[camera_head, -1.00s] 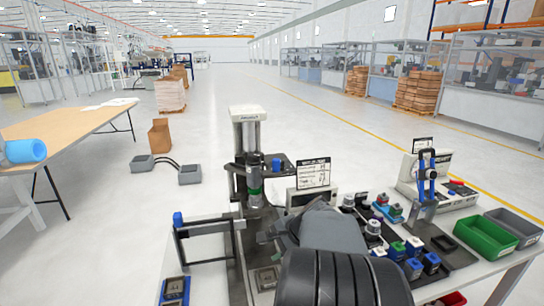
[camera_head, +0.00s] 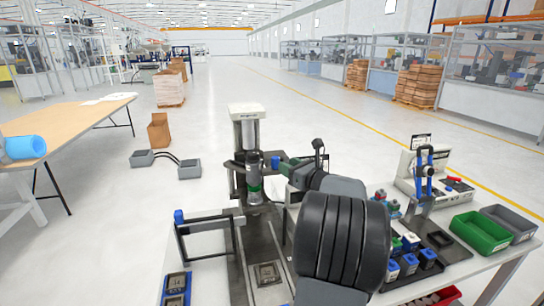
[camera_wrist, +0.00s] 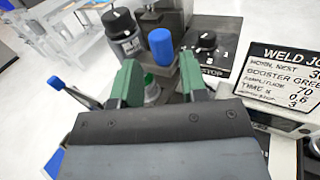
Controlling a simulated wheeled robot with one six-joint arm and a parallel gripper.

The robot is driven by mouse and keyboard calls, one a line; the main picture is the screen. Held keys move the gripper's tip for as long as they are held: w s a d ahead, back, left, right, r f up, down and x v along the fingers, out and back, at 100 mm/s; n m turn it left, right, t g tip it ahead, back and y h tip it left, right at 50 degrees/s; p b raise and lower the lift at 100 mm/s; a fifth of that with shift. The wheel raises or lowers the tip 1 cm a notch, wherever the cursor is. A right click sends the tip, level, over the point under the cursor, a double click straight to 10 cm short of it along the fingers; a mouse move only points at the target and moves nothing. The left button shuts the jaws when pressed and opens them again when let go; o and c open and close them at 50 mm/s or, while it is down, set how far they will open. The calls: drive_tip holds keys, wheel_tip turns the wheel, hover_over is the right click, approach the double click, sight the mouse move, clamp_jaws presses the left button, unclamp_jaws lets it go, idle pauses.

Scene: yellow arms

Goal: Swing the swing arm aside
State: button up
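A black barred arm with a blue knob (camera_head: 178,216), which looks like the swing arm, reaches out at the left of the press (camera_head: 247,150). A blue-tipped dark rod, likely the same arm, shows at the left of the wrist view (camera_wrist: 57,85). My gripper (camera_wrist: 160,76) has two green fingers, apart with nothing gripped between them. Another blue cap (camera_wrist: 161,46) shows beyond the fingertips, in line with the gap; in the head view it sits beside the press column (camera_head: 275,162). My gripper (camera_head: 282,166) is close to this cap; contact cannot be told.
A black knob box (camera_wrist: 206,47) and a weld job sign (camera_wrist: 285,75) stand to the right in the wrist view. Green (camera_head: 481,232) and grey bins, small blocks and a blue-handled clamp (camera_head: 424,170) fill the bench's right side. Blue-edged blocks (camera_head: 177,288) lie at the front left.

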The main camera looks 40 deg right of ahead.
drive_tip(key=w+p, duration=0.1)
drive_tip(key=w, duration=0.7)
drive_tip(key=shift+w+a+p, duration=0.15)
drive_tip(key=shift+w+p, duration=0.15)
drive_tip(key=shift+p, duration=0.1)
drive_tip(key=shift+c, duration=0.3)
clamp_jaws()
